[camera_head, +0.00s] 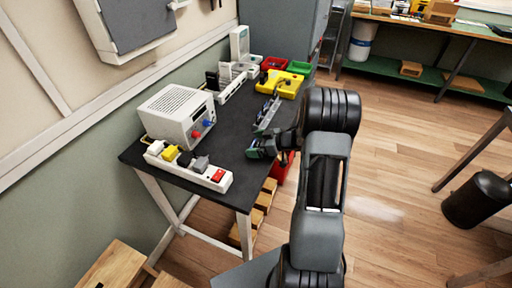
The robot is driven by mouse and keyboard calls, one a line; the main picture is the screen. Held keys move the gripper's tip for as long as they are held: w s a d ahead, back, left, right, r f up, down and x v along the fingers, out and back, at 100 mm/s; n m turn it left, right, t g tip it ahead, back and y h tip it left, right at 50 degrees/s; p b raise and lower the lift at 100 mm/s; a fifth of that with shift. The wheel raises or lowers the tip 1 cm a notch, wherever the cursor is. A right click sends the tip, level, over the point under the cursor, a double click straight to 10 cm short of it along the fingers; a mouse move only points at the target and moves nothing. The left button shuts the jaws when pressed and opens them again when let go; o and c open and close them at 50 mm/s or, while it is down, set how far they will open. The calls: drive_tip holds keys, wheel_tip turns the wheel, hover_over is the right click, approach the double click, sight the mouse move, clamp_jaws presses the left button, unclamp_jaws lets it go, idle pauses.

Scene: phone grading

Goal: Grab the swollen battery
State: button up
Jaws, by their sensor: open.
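My arm reaches from the bottom right over the front edge of the black worktable (235,120). My gripper (259,149) is low over the right part of the tabletop, near the table's edge. Its jaws are open, small and dark, with greenish patches at the tips. I cannot make out a swollen battery for sure. A grey slotted rack (267,113) with small dark items stands just behind the gripper. My arm hides part of the table's right edge.
A white power supply box (175,113) and a power strip (190,167) with plugs fill the table's left side. A red bin (274,63) and a green bin (299,68) stand at the back. The tabletop between power supply and rack is mostly clear.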

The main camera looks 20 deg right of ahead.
drive_tip(key=shift+w+a+f, duration=0.15)
drive_tip(key=shift+w+a, duration=0.1)
drive_tip(key=shift+a, duration=0.05)
drive_tip(key=c, duration=0.6)
